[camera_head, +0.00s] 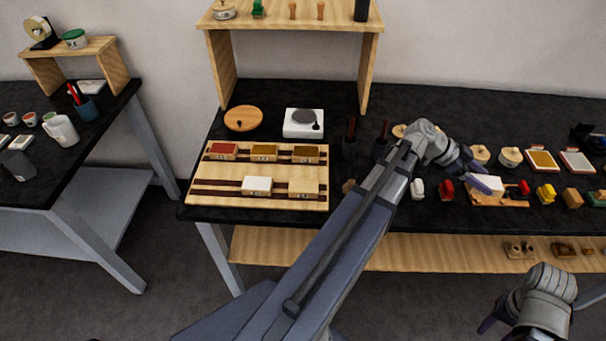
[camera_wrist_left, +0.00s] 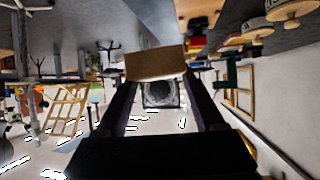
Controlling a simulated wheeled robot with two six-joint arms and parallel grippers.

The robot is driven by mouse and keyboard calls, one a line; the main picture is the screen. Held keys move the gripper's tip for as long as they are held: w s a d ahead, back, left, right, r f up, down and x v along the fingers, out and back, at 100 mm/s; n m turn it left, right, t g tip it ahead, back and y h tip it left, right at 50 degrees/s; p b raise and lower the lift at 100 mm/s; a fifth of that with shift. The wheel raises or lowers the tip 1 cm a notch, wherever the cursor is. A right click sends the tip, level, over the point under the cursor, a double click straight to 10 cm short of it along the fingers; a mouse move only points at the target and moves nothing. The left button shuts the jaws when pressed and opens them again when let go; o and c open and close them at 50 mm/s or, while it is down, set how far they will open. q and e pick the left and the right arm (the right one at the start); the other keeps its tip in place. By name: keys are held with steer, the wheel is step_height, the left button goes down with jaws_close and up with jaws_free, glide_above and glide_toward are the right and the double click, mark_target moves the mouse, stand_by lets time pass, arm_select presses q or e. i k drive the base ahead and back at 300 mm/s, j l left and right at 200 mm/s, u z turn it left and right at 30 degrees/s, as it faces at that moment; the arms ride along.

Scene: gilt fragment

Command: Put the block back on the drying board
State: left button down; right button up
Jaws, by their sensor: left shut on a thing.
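The drying board (camera_head: 318,171) is a pale wooden board with dark strips, lying on the left part of the black table. It bears a back row of red, ochre and brown-topped blocks and a front row of a white and a tan block. My left gripper (camera_head: 480,179), far to its right, is shut on a pale block (camera_head: 489,183). In the left wrist view the tan face of the block (camera_wrist_left: 155,63) spans the fingertips. My right gripper (camera_head: 486,325) is at the lower right; its fingers are mostly hidden.
A small wooden tray (camera_head: 514,203) with a red item lies under the left gripper. Coloured blocks and round-lidded pots stand around it. Dark cups (camera_head: 349,148) with tools stand right of the drying board. A round wooden lid (camera_head: 243,118) and white scale (camera_head: 303,124) stand behind it.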

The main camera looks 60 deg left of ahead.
mark_target(232, 177)
steer(key=k+u, duration=0.3)
steer(key=u, duration=1.45)
steer(key=l+u, duration=0.15)
steer(key=l, duration=1.1)
